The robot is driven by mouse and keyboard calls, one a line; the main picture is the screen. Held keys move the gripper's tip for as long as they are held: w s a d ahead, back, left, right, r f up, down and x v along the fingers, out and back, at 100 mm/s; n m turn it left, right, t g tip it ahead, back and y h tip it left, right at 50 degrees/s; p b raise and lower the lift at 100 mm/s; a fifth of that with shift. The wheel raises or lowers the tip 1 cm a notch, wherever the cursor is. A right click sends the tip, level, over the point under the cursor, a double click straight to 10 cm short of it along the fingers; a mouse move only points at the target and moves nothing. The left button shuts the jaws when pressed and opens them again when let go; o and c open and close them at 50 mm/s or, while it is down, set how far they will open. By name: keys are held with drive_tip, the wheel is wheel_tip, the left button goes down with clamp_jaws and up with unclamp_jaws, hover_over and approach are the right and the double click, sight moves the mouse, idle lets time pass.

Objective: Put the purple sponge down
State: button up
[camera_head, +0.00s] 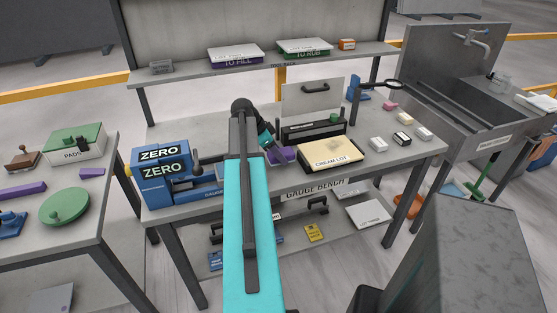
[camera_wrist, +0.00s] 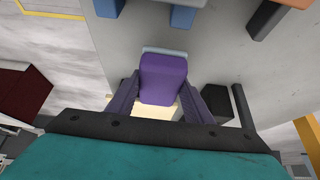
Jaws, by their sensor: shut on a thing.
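The purple sponge (camera_wrist: 163,78) is between the two dark fingers of my gripper (camera_wrist: 162,92) in the wrist view, with a pale edge along its far side. My gripper is shut on it. In the head view my gripper (camera_head: 277,150) is over the gauge bench (camera_head: 372,168), between the blue ZERO boxes and the cream box. A purple patch (camera_head: 287,155), which looks like the sponge, shows there, partly hidden by my arm. I cannot tell whether the sponge touches the bench top.
Blue ZERO boxes (camera_head: 160,174) stand left of my gripper. A cream-lidded box (camera_head: 330,154) lies to the right, with an open dark case (camera_head: 312,130) behind. Small blocks (camera_head: 402,138) sit further right. A raised shelf (camera_head: 190,77) runs along the back.

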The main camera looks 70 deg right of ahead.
sight(279, 163)
drive_tip(key=shift+f+p, duration=0.55)
drive_tip(key=shift+f, duration=0.9)
drive_tip(key=shift+a+f+b, duration=0.1)
drive_tip(key=shift+f+b, duration=0.3)
drive_tip(key=o, duration=0.9)
drive_tip(key=shift+f, duration=0.1)
drive_tip(key=shift+o, duration=0.2)
drive_tip(key=shift+a+f, duration=0.15)
drive_tip(key=shift+s, duration=0.1)
drive_tip(key=shift+r, duration=0.2)
drive_tip(key=shift+r+p, duration=0.2)
drive_tip(key=shift+p, duration=0.2)
drive_tip(key=b+v, duration=0.2)
drive_tip(key=v, duration=1)
drive_tip(key=shift+d+r+b, duration=0.2)
drive_tip(key=shift+r+b, duration=0.05)
drive_tip(key=shift+b, duration=0.1)
